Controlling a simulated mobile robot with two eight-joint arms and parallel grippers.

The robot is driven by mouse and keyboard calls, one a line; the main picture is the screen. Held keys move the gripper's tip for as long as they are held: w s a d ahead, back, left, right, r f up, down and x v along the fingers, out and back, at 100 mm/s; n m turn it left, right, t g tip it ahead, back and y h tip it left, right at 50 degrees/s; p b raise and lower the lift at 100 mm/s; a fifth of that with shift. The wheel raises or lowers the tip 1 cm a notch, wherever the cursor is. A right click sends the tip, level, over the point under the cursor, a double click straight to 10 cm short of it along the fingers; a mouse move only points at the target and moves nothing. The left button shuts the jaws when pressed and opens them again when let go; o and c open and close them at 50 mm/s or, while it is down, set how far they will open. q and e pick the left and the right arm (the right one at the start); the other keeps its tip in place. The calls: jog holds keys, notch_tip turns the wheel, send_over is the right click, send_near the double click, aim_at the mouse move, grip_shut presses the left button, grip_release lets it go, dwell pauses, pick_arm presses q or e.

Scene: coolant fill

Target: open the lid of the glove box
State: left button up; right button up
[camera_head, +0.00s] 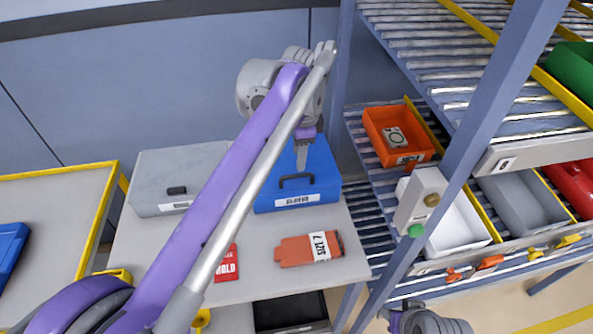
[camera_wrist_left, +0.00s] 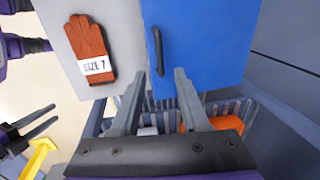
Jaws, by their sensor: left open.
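The blue glove box (camera_head: 322,172) stands on the table against the wall, with its lid down. Its dark handle (camera_head: 296,178) sits near the front edge, above a white label. My left gripper (camera_head: 301,168) points down over the box, just behind the handle. In the left wrist view the gripper (camera_wrist_left: 160,73) is open and empty. The handle (camera_wrist_left: 157,50) lies beyond its fingertips, roughly in line with the gap, and the blue lid (camera_wrist_left: 205,40) shows around it. My right gripper (camera_wrist_left: 56,114) shows at the left of the wrist view, its fingers apart and empty.
A grey box (camera_head: 160,170) stands left of the blue box. An orange-brown size 7 glove (camera_head: 295,251) and a red card (camera_head: 228,266) lie on the table (camera_head: 255,235). A rack with an orange bin (camera_head: 378,140) stands close on the right.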

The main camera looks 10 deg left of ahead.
aim_at(297, 175)
pick_arm(q)
jog(key=f, duration=0.4)
jog(key=w+f, duration=0.1)
jog(key=f, duration=0.1)
jog(key=shift+w+a+f, duration=0.1)
jog(key=shift+a+f, duration=0.2)
jog(key=shift+f, duration=0.05)
grip_shut()
dwell(1.1)
